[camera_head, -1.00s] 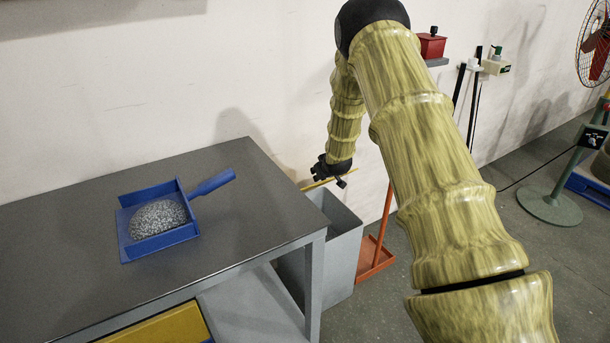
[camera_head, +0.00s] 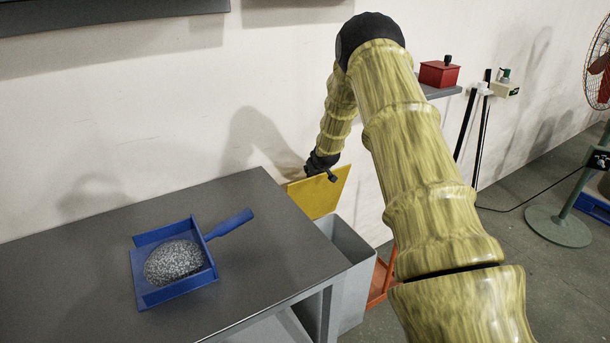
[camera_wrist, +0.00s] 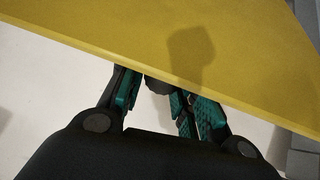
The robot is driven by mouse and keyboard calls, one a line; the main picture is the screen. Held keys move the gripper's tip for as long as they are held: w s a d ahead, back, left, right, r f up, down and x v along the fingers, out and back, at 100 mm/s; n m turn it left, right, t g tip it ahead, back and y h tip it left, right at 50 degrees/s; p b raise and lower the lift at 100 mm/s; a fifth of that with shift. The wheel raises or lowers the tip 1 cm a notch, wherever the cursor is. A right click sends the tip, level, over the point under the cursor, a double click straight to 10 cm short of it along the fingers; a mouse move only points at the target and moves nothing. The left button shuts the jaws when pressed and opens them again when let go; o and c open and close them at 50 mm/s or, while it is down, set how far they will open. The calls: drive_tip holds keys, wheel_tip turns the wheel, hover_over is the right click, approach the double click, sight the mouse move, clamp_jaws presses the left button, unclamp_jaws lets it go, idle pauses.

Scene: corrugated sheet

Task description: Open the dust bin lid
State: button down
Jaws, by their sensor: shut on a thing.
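The dust bin (camera_head: 352,262) is a grey box on the floor beside the table's right end. Its yellow lid (camera_head: 318,196) stands tilted up at the back of the bin, and the bin's mouth is uncovered at the front. My gripper (camera_head: 326,170) is at the lid's upper edge. In the wrist view the lid (camera_wrist: 230,45) fills the top of the picture, and my gripper (camera_wrist: 158,95) has its green-padded fingers at the lid's edge. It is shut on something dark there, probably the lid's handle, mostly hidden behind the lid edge.
A dark grey table (camera_head: 90,250) stands left of the bin. A blue dustpan (camera_head: 175,275) with a grey granular heap lies on it. An orange stand (camera_head: 382,280) is right behind the bin. A red box (camera_head: 439,73) sits on a wall shelf. The wall is close behind the lid.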

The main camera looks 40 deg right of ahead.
drive_tip(key=shift+w+d+f, duration=0.1)
drive_tip(key=shift+w+f, duration=0.1)
drive_tip(key=shift+w, duration=0.4)
drive_tip(key=c, duration=1.5)
unclamp_jaws()
drive_tip(key=shift+f, duration=0.1)
drive_tip(key=o, duration=0.4)
drive_tip(key=shift+w+f, duration=0.15)
drive_tip(key=shift+o, duration=0.2)
drive_tip(key=shift+w+f, duration=0.15)
drive_tip(key=shift+w, duration=0.05)
drive_tip(key=v, duration=1.2)
drive_tip(key=shift+r, duration=0.2)
